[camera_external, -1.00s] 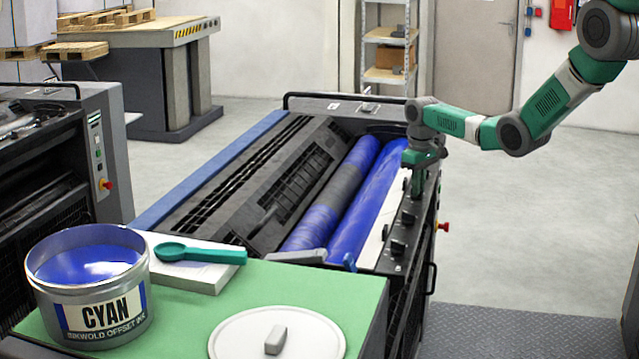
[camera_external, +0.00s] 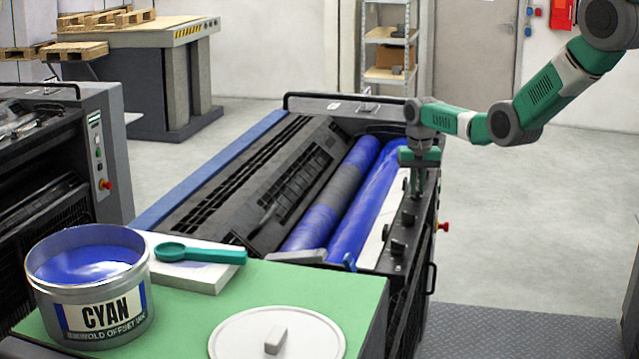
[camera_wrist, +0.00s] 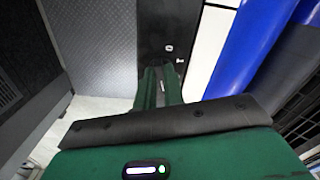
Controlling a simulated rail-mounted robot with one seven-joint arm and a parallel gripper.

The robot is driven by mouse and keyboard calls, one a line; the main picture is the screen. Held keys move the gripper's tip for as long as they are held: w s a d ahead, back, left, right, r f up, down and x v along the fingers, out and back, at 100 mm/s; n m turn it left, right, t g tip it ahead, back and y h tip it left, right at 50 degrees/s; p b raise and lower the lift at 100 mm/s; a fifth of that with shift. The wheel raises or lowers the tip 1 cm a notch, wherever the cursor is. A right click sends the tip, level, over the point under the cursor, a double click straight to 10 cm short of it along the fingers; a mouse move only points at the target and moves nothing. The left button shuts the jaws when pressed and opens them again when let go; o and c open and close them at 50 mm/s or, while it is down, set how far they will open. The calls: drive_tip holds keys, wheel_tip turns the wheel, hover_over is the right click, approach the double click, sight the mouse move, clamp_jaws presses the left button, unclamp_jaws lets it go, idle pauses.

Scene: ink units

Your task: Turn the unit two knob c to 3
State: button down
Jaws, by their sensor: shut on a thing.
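The ink unit with the blue rollers (camera_external: 365,205) has a dark control strip (camera_external: 388,262) along its right side, with several black knobs. Two of them are a knob (camera_external: 408,218) and a nearer knob (camera_external: 397,247). My gripper (camera_external: 415,192) points down at the far part of this strip, shut on a knob that its fingers hide. In the wrist view my gripper (camera_wrist: 161,70) has its two green fingers close together over the black panel (camera_wrist: 165,25). Small white marks (camera_wrist: 168,47) show just beyond the fingertips; I cannot read them or the knob's setting.
Another press unit (camera_external: 105,150) stands at the left. Open floor (camera_external: 530,240) lies to the right.

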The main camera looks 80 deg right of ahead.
drive_tip(key=shift+m, duration=0.5)
drive_tip(key=c, duration=1.5)
unclamp_jaws()
drive_tip(key=shift+r, duration=0.1)
wheel_tip(320, 180, up, 8)
drive_tip(key=shift+f+p, duration=0.15)
drive_tip(key=shift+p, duration=0.2)
